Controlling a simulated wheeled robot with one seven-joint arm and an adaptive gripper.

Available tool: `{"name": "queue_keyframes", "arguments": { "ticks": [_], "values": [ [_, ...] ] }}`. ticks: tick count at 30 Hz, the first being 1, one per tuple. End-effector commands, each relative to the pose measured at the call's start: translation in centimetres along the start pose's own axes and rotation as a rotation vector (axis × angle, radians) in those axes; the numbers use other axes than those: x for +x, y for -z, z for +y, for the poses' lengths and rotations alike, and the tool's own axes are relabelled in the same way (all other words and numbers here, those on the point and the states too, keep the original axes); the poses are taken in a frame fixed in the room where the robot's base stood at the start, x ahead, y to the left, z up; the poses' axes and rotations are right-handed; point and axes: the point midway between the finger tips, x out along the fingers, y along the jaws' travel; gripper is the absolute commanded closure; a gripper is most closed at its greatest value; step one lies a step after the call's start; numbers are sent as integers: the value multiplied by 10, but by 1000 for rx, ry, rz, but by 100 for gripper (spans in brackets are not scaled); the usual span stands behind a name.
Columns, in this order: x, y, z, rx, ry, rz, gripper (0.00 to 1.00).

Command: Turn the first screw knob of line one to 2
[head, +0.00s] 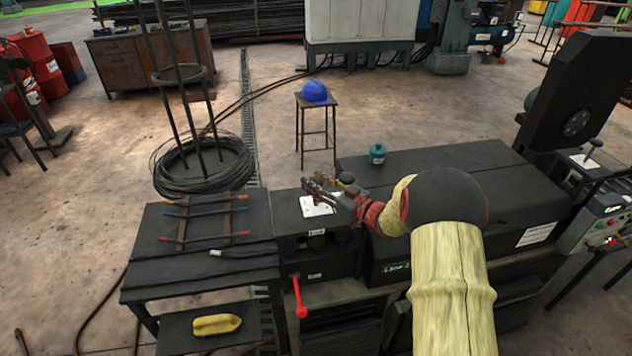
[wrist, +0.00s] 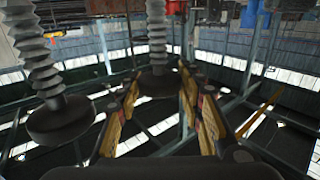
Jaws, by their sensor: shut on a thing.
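My gripper (head: 318,188) is over the dark box at the left end of the long black machine, beside a white label plate (head: 316,206). In the wrist view its two tan-padded fingers (wrist: 158,84) stand on either side of a round dark screw knob (wrist: 158,82) on a grey ribbed stem. The gripper is shut on this knob. A second, similar knob (wrist: 60,118) is to the left, apart from the fingers. In the head view the held knob is hard to make out behind the gripper. I cannot read the knob's setting or its line number.
A green-lettered line sign (head: 397,267) is on the machine's front. A red-handled lever (head: 299,297) hangs in front of the box. A teal canister (head: 377,154) stands on the machine top. A dark table (head: 160,280) with several rods is at left.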

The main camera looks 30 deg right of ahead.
Motion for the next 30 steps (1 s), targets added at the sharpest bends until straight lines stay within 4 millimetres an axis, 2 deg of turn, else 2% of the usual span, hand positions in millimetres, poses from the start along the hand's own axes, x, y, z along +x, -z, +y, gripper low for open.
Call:
{"name": "queue_keyframes", "arguments": {
  "ticks": [9, 21, 22, 30],
  "values": [
    [0, 2, 1, -2, 74, 2, 88],
    [1, 2, 1, -3, 80, 3, 88],
    [1, 2, 1, -3, 80, 3, 62],
    [1, 1, 0, -2, 80, 2, 47]
  ]
}}
